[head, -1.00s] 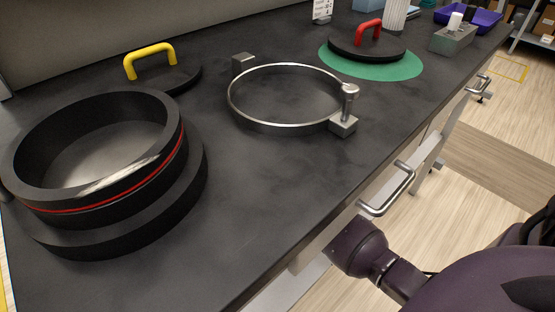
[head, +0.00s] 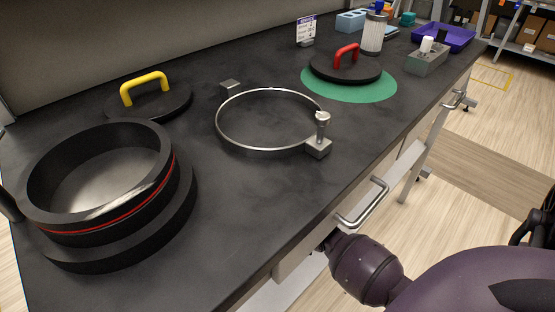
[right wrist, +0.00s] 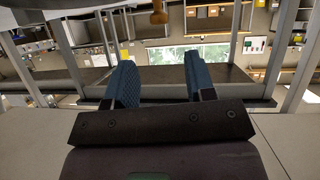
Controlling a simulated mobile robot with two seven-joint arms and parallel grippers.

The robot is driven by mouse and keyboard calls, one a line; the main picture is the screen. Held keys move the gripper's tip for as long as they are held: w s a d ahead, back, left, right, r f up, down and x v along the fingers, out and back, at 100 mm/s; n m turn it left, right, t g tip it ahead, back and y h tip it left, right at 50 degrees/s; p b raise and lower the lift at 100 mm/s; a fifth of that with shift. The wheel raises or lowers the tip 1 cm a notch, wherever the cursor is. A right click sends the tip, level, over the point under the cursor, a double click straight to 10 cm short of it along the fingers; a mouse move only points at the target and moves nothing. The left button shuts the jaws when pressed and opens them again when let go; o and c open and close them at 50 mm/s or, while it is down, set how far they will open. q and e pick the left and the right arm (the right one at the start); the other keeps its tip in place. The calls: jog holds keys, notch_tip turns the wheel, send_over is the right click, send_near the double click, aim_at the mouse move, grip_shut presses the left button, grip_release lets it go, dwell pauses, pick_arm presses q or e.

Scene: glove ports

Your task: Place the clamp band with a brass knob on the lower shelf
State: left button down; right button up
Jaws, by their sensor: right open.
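A thin metal clamp band (head: 232,142) lies on the dark bench in the head view. Its upright knob (head: 322,118) looks silver-grey, not brass. In the head view only my right arm shows, beside the bench front. My left gripper is not in view. A pale surface (head: 278,296) shows low under the bench; I cannot tell if it is the lower shelf.
A black port ring with a red line (head: 150,195) stands at the left. A yellow-handled lid (head: 150,98) and a red-handled lid (head: 345,66) on a green mat (head: 385,90) lie behind. A grey block (head: 428,62) and purple tray (head: 455,38) are farther. Drawer handles (head: 365,205) jut out.

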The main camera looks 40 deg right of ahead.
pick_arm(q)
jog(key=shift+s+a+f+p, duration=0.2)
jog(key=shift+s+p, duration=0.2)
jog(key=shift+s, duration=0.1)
pick_arm(e)
jog(key=v, duration=0.3)
jog(key=shift+s, duration=0.3)
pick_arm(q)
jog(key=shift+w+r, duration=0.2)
pick_arm(e)
jog(key=s+a+r+n+g+y, duration=0.1)
jog(key=s+a+r, duration=0.35)
jog(key=s, duration=0.95)
jog(key=s+a+r+n+g, duration=0.25)
jog(key=s+a, duration=0.25)
jog(key=s, duration=1)
pick_arm(q)
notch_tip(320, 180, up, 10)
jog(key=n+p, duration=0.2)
jog(key=p, duration=1.3)
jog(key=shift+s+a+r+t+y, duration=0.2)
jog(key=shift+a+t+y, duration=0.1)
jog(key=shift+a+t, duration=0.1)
pick_arm(e)
notch_tip(320, 180, up, 11)
jog(key=m+t, duration=0.1)
jog(key=m, duration=0.1)
jog(key=shift+s+m+t+h, duration=0.25)
jog(key=shift+m+t+h, duration=0.05)
jog(key=shift+m+t, duration=0.05)
